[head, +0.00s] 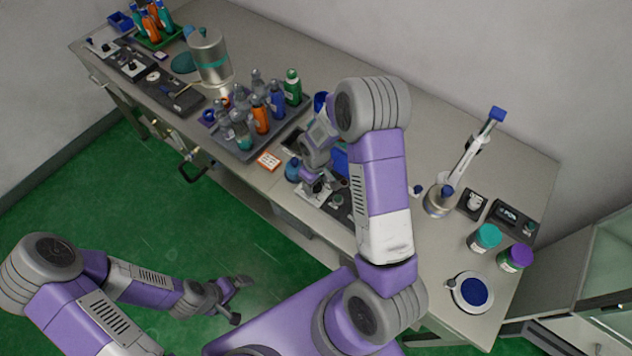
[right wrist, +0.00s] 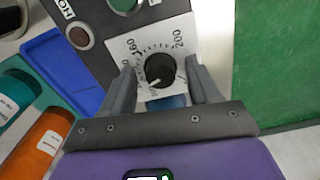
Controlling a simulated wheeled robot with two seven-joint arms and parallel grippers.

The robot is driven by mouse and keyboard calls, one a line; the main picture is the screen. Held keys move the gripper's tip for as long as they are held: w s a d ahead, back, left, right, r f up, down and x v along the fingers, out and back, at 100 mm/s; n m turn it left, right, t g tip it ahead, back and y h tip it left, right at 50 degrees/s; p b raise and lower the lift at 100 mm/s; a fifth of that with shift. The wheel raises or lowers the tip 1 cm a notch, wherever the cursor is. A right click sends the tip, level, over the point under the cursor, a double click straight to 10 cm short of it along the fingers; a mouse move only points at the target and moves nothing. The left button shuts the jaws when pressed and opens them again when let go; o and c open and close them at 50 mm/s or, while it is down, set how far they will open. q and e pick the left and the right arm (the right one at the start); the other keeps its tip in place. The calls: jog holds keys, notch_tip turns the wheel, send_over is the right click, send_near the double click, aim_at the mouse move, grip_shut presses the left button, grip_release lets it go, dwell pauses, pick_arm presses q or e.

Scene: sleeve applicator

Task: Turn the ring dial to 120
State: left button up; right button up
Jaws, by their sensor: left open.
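The ring dial (right wrist: 160,70) is a black round knob on a white scale plate (right wrist: 128,46) in the right wrist view. The plate reads 160 at upper left and 200 at upper right; other numbers are partly hidden by the fingers. A pale pointer mark on the knob faces lower left. My right gripper (right wrist: 160,82) is open, one finger on each side of the knob, with gaps visible. In the head view my right gripper (head: 313,184) is over the panel at the table's front edge. My left gripper (head: 238,300) is open and empty above the green floor.
A grey tray of bottles (head: 246,151) stands left of my right gripper. A blue tray (right wrist: 62,72) lies beside the panel, which also carries a reddish button (right wrist: 80,37) and a green knob. Jars (head: 486,238) and a stand (head: 438,200) are at the right.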

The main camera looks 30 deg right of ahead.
notch_tip(320, 180, up, 8)
jog(key=shift+f+p, duration=0.2)
jog(key=shift+p, duration=0.2)
jog(key=shift+f, duration=0.1)
dwell(0.5)
